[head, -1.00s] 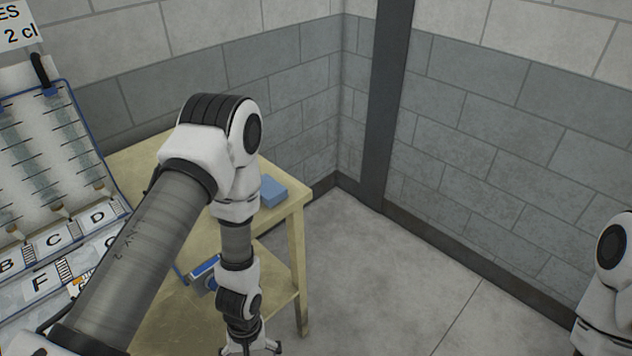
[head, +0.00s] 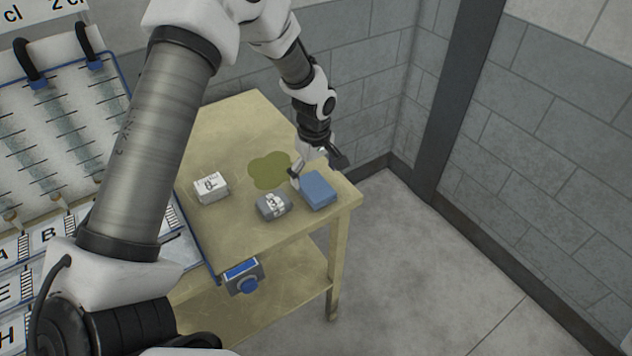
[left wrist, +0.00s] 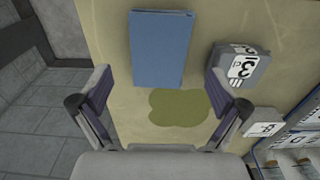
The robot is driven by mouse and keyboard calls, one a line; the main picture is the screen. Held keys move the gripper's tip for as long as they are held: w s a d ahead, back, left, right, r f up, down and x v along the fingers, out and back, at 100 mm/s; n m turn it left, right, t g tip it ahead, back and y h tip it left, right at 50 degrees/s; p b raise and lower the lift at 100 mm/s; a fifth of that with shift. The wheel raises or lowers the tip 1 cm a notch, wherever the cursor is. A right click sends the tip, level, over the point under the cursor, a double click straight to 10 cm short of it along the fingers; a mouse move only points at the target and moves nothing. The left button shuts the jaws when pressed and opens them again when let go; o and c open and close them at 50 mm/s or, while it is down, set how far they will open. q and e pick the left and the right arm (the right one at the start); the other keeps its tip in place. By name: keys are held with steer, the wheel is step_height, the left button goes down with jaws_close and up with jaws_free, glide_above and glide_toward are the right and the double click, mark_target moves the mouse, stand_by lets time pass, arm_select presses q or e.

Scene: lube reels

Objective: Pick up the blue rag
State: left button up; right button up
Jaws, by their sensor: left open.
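The blue rag (head: 318,190) is a flat folded block on the wooden table (head: 240,118), near its right corner. In the left wrist view the rag (left wrist: 160,48) lies beyond the fingertips, between their lines and a little left of centre. My left gripper (head: 318,166) is over the table at the rag's far edge, pointing down. In the left wrist view the gripper (left wrist: 158,82) is open with nothing between its fingers. I cannot tell its exact height over the table. My right gripper is not in view.
A grey labelled block (head: 273,206) sits just left of the rag, and a white labelled box (head: 211,188) farther left. An olive oil puddle (head: 268,170) lies behind them. Block walls (head: 540,120) close the corner; floor is clear at right.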

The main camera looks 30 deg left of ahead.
mark_target(315, 186)
arm_select(q)
steer(key=shift+s+d+f+p, duration=0.25)
steer(key=shift+s+f+p, duration=0.2)
steer(key=shift+f, duration=0.1)
steer(key=f, duration=0.1)
steer(key=w+f, duration=0.1)
steer(key=f, duration=0.1)
steer(key=a+f, duration=0.1)
steer(key=shift+w+f, duration=0.15)
steer(key=shift+w, duration=0.25)
steer(key=shift+s+d+r, duration=0.2)
steer(key=shift+r, duration=0.05)
steer(key=shift+c, duration=1.3)
steer(key=shift+s+d+r, duration=0.1)
steer(key=shift+s+r, duration=0.05)
steer(key=shift+s, duration=0.05)
steer(key=c, duration=1)
steer(key=shift+o, duration=0.2)
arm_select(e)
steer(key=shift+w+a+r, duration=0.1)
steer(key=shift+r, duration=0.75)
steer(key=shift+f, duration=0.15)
